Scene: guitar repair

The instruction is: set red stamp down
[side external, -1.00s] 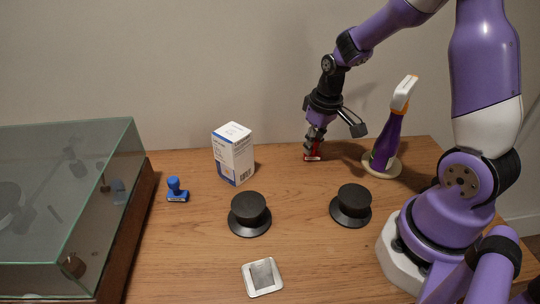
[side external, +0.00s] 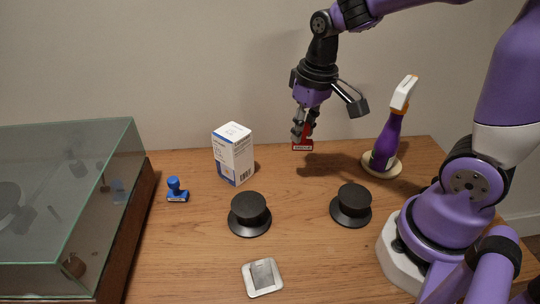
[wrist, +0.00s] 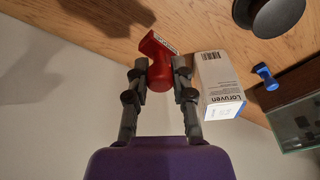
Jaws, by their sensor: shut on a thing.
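The red stamp (side external: 302,146) is held in my gripper (side external: 304,126) near the back edge of the table in the side view. It hangs above the wood, apart from it as far as I can see. In the wrist view, the red stamp (wrist: 156,58) sits between the two dark fingers of my gripper (wrist: 160,76), which are shut on its handle. Its base faces away from the palm. The wooden table (side external: 200,250) lies below.
A white and blue box (side external: 233,155) stands left of my gripper. A blue stamp (side external: 177,190), two black knobbed discs (side external: 250,214) (side external: 351,206), a small silver-topped tin (side external: 262,277) and a purple spray bottle (side external: 390,130) are on the table. A glass case (side external: 65,200) fills the left.

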